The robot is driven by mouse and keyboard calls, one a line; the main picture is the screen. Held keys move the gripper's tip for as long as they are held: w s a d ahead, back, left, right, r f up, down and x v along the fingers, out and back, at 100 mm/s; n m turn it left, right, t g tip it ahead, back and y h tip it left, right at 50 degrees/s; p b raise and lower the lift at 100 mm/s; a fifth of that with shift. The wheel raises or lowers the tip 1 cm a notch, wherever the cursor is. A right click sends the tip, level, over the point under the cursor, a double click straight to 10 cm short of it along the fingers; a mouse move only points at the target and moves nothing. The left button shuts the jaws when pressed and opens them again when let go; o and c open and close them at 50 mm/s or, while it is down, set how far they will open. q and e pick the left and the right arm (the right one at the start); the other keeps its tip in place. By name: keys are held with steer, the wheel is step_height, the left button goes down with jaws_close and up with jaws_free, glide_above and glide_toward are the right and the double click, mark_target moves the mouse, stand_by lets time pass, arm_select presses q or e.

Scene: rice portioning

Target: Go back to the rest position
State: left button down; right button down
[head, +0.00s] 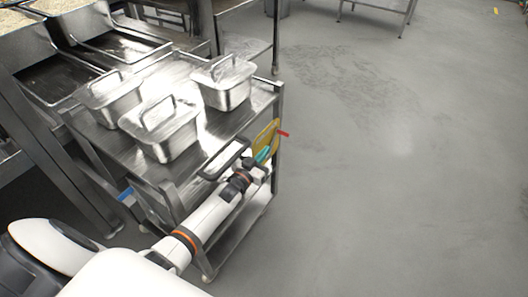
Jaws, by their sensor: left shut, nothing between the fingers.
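My left arm comes in from the lower left. Its gripper (263,157) is at the near right corner of the steel cart (205,166), in front of the yellow piece there. The gripper is small in the picture; it is shut and I see nothing held in it. My right gripper is out of view. Three lidded steel containers, one at the left (110,98), one nearer (160,130) and one at the right (225,82), stand upright on the cart top, apart from the gripper.
A dark handle loop (224,158) is beside my left wrist. A yellow piece (266,137) and a red one (283,133) are at the cart's right side. A steel counter with trays (112,47) stands at the left. The grey floor (400,170) at right is clear.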

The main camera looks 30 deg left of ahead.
arm_select(q)
steer(key=shift+f, duration=0.1)
stand_by(0.4)
